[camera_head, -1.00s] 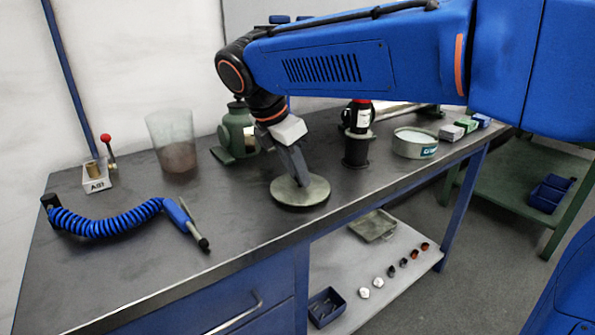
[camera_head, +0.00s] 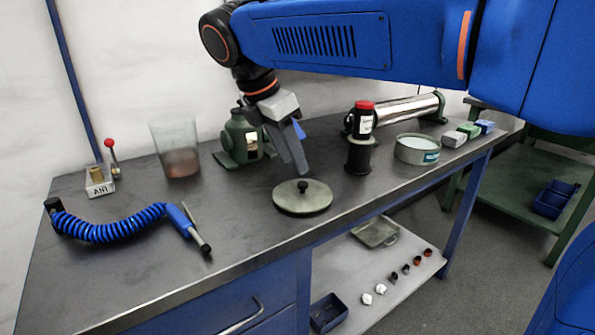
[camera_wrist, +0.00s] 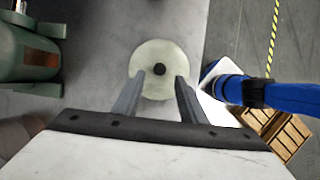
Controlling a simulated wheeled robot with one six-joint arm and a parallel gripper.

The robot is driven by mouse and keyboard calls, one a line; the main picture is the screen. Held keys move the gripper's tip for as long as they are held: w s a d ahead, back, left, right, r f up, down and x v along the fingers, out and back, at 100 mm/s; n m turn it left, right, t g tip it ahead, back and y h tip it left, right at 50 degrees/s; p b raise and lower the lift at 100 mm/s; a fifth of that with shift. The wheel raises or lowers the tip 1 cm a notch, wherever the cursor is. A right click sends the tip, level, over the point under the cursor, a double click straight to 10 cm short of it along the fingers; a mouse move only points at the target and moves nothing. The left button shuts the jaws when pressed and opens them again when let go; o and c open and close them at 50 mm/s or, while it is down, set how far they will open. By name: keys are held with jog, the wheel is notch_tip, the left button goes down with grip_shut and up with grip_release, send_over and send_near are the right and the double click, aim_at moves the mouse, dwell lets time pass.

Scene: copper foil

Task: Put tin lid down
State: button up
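The tin lid (camera_head: 318,201) is a pale grey-green disc with a dark knob in the middle. It lies flat on the dark workbench top (camera_head: 240,205), near the front edge. My gripper (camera_head: 297,172) hangs above and slightly behind it, apart from the lid. In the wrist view the two fingers of my gripper (camera_wrist: 156,92) are spread with nothing between them, and the lid (camera_wrist: 150,58) shows ahead, its knob in line with the gap. The round open tin (camera_head: 408,150) stands further right on the bench.
A green device (camera_head: 243,138) stands behind my gripper. A black stand with a red-capped bottle (camera_head: 362,125) is right of it. A clear beaker (camera_head: 190,165), a lever block (camera_head: 98,182) and a coiled blue hose (camera_head: 105,233) are left. The bench's middle left is clear.

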jog(key=v, duration=0.5)
jog(key=shift+s+a+r, duration=0.1)
jog(key=shift+a+r, duration=0.05)
jog(key=shift+r, duration=0.2)
jog(key=s+d+f+m+y, duration=0.1)
jog(key=s+d+f+m, duration=0.2)
jog(key=d, duration=0.4)
jog(key=s+d+f+m+y, duration=0.1)
jog(key=d+f+m, duration=0.35)
jog(key=d, duration=0.25)
jog(key=s+d+f+m, duration=0.2)
jog(key=d+f+m, duration=0.15)
jog(key=d, duration=0.35)
jog(key=s+d+f+m+t, duration=0.1)
jog(key=s+d+f+m, duration=0.4)
jog(key=f+m, duration=0.2)
jog(key=s+d+f+m+t+y, duration=0.1)
jog(key=s+d+f+m, duration=0.4)
jog(key=f, duration=0.4)
jog(key=shift+s+d+m+y, duration=0.25)
jog(key=shift+s+m+y, duration=0.05)
jog(key=shift+s+m, duration=0.6)
